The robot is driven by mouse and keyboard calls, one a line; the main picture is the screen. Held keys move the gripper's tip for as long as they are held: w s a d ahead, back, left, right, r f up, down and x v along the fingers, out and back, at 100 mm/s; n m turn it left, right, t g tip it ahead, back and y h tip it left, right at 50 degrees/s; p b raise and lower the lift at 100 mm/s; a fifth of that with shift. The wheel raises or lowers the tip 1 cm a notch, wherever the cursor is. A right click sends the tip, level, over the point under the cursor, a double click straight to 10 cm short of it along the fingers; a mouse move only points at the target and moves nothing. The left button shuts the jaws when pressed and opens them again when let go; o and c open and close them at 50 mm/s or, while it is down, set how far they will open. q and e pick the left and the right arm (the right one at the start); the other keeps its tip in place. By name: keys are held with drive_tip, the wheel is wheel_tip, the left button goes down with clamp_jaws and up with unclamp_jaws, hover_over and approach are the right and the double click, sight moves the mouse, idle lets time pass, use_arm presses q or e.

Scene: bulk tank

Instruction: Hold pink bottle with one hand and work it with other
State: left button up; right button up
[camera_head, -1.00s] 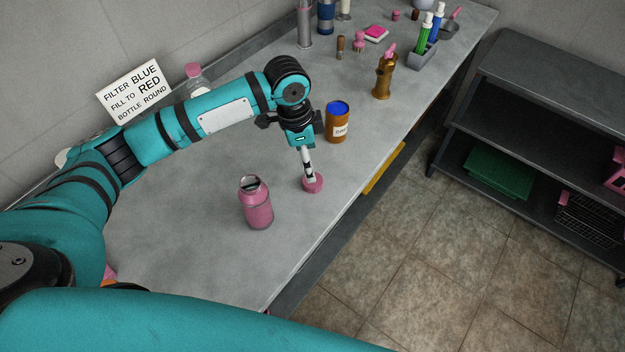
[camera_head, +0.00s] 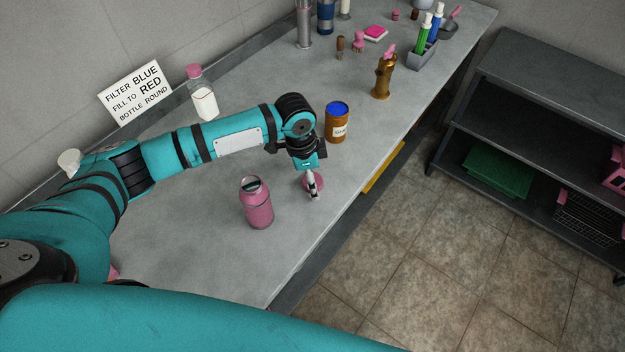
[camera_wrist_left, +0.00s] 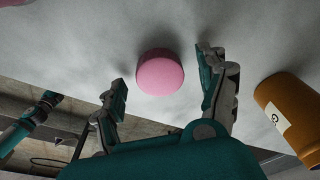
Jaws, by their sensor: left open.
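The pink bottle (camera_head: 257,204) stands upright on the grey counter, with a dark opening at its top. A round pink lid (camera_head: 314,178) lies flat on the counter to its right; it also shows in the left wrist view (camera_wrist_left: 160,73). My left gripper (camera_head: 314,190) is low over the lid, partly covering it in the head view. In the left wrist view its fingers (camera_wrist_left: 164,78) are open, apart on either side of the lid and a little short of it. Teal and black parts at the left edge of that view (camera_wrist_left: 30,122) seem to be my right gripper; its jaws are unclear.
A brown jar with a blue top (camera_head: 337,123) stands close behind the left gripper. A clear bottle with a pink cap (camera_head: 204,99) and a sign (camera_head: 136,91) are at the wall. A gold dispenser (camera_head: 383,77) stands farther back. The counter's front edge is near the lid.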

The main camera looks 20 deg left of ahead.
use_arm(q)
drive_tip(key=shift+c, duration=0.4)
drive_tip(key=c, duration=0.9)
drive_tip(key=shift+o, duration=0.2)
drive_tip(key=shift+r, duration=0.15)
drive_tip(key=shift+r, duration=0.6)
wheel_tip(320, 180, up, 2)
drive_tip(key=shift+r+b, duration=0.1)
drive_tip(key=shift+b, duration=0.3)
drive_tip(key=s+d+r+b, duration=0.1)
drive_tip(key=s+d, duration=0.7)
drive_tip(key=s, duration=0.5)
drive_tip(key=shift+s+d+r, duration=0.15)
drive_tip(key=shift+s+d, duration=0.05)
drive_tip(key=shift+s, duration=0.1)
